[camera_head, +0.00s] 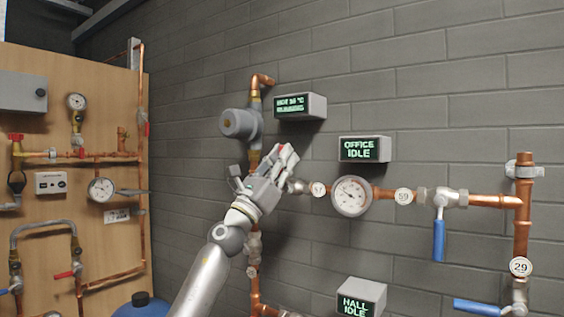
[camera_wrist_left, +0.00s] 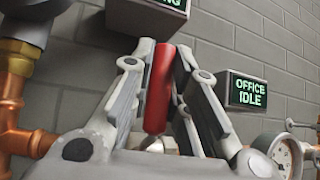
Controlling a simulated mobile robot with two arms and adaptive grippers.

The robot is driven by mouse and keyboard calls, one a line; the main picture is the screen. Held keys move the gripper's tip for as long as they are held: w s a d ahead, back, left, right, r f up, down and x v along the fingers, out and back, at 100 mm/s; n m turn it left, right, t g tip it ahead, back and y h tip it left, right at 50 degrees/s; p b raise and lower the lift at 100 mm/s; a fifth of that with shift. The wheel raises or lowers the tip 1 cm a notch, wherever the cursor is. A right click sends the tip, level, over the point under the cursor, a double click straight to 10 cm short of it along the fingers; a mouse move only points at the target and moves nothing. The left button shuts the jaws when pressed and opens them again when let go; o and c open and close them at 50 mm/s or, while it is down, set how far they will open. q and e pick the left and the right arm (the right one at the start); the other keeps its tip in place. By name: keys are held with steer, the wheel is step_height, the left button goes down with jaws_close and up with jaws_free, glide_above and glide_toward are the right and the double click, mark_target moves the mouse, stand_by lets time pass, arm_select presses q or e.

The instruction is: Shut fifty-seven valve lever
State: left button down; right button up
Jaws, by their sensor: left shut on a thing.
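The red valve lever (camera_wrist_left: 160,88) stands between the fingers of my left gripper (camera_wrist_left: 166,50) in the left wrist view, pointing up. The fingers are shut on it from both sides. In the head view my left gripper (camera_head: 283,155) is at the left end of the horizontal copper pipe, and a little red shows between its fingers. The round tag 57 (camera_head: 318,189) is just right of the gripper. The valve body is mostly hidden behind the gripper. My right gripper is not in view.
A gauge (camera_head: 351,196) and tag 59 (camera_head: 403,197) are right of tag 57. A blue lever (camera_head: 438,240) hangs down farther right. The OFFICE IDLE display (camera_head: 364,149) is above the pipe. A pump (camera_head: 241,124) is left of the gripper. A wooden panel (camera_head: 60,245) with pipes stands at left.

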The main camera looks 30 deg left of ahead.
arm_select(q)
steer(key=shift+d+f, duration=0.1)
steer(key=c, duration=1.4)
jaws_free()
steer(key=v, duration=1.2)
